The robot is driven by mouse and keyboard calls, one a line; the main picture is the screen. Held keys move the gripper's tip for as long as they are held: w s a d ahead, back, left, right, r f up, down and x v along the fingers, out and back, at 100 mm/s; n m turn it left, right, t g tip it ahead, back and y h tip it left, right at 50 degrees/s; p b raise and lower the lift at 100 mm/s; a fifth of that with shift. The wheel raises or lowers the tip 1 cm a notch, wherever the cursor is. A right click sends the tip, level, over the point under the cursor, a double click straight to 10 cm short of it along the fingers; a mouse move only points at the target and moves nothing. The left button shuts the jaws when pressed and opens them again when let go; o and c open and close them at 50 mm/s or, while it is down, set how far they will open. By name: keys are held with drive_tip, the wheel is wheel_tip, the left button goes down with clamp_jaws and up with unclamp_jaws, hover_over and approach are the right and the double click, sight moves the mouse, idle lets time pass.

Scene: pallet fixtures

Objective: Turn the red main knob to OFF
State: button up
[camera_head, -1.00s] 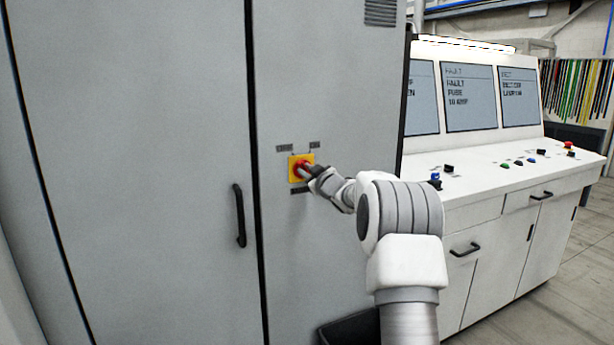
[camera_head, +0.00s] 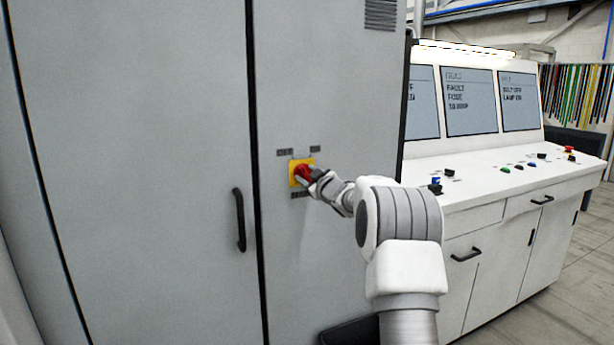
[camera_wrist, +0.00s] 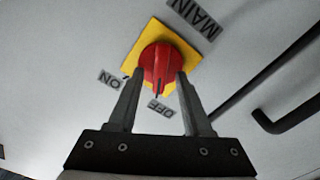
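The red main knob (camera_head: 302,174) sits on a yellow plate (camera_head: 309,161) on the grey cabinet door. In the wrist view the red knob (camera_wrist: 157,64) has its ridge pointing down the picture, roughly toward the OFF label (camera_wrist: 160,107). The ON label (camera_wrist: 110,78) is to its left and the MAIN label (camera_wrist: 196,18) at the upper right. My gripper (camera_wrist: 158,80) is open, with one finger on each side of the knob. The fingertips are close to the knob's sides; I cannot tell whether they touch it. My gripper (camera_head: 309,177) partly hides the knob in the head view.
The cabinet has a black handle (camera_head: 239,219) left of the knob. A white console (camera_head: 480,205) with screens and several buttons stands to the right. In the wrist view a dark bar-like handle (camera_wrist: 290,115) lies right of my gripper.

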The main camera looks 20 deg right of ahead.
drive_tip(key=s+b, duration=0.1)
drive_tip(key=s, duration=1.6)
drive_tip(key=shift+s+d+b, duration=0.25)
drive_tip(key=shift+d+b, duration=0.05)
drive_tip(key=shift+b, duration=0.1)
drive_tip(key=s+a+m+g+h+p, duration=0.3)
drive_tip(key=s+a+m+g, duration=0.2)
drive_tip(key=s+a, duration=0.65)
drive_tip(key=s+a+f+g, duration=0.2)
drive_tip(key=s+a, duration=0.1)
drive_tip(key=s, duration=0.5)
drive_tip(key=s+a+f+m+g+y, duration=0.1)
drive_tip(key=s+a+f+g, duration=0.1)
drive_tip(key=s, duration=0.6)
drive_tip(key=s+a+f+g+y+p, duration=0.1)
drive_tip(key=s+a+f+g, duration=0.1)
drive_tip(key=s+a, duration=0.4)
drive_tip(key=s+g, duration=0.1)
drive_tip(key=s, duration=0.2)
drive_tip(key=shift+a+m, duration=0.15)
drive_tip(key=shift+m, duration=0.15)
